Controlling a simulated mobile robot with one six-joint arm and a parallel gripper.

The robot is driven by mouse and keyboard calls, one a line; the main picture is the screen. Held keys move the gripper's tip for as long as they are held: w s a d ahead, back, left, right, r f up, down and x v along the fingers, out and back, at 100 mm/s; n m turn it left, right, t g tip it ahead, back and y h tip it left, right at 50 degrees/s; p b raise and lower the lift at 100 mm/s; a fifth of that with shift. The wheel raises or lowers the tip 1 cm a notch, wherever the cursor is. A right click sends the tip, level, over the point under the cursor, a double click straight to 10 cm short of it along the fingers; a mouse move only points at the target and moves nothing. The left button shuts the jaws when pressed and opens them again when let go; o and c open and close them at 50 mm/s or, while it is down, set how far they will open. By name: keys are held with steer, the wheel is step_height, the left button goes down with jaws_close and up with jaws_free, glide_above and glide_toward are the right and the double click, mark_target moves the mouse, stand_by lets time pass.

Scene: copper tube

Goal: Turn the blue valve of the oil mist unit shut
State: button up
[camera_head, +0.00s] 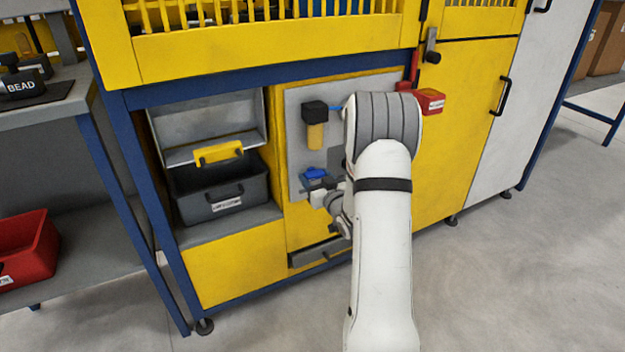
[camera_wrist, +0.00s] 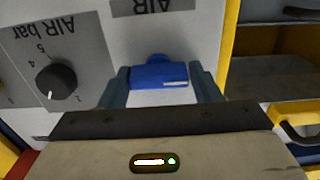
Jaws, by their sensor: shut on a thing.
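The blue valve (camera_head: 314,173) sits on the grey panel (camera_head: 299,150) of the yellow cabinet, below a black-topped unit with an amber bowl (camera_head: 316,135). My gripper (camera_head: 318,190) is at the valve, partly hidden by my white arm. In the wrist view, the blue valve (camera_wrist: 160,76) is a wide handle between my two fingers (camera_wrist: 160,84), one at each end. My gripper is shut on it. The handle lies nearly level across that picture, with a small pale mark on its lower edge.
A black dial (camera_wrist: 56,80) with an "AIR bar" scale is beside the valve, upside down in the wrist view. A dark grey bin (camera_head: 222,191) stands in the open bay to the left. A red box (camera_head: 430,101) juts out right of my arm.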

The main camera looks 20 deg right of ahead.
steer(key=shift+c, duration=0.3)
steer(key=shift+m, duration=0.8)
steer(key=m, duration=0.3)
steer(key=shift+m+p, duration=0.3)
steer(key=m+p, duration=0.1)
steer(key=m, duration=0.2)
steer(key=shift+m, duration=0.3)
steer(key=m+p, duration=0.1)
steer(key=m, duration=0.3)
steer(key=shift+m, duration=0.3)
steer(key=shift+m+p, duration=0.85)
steer(key=shift+m, duration=1.35)
steer(key=shift+d, duration=0.1)
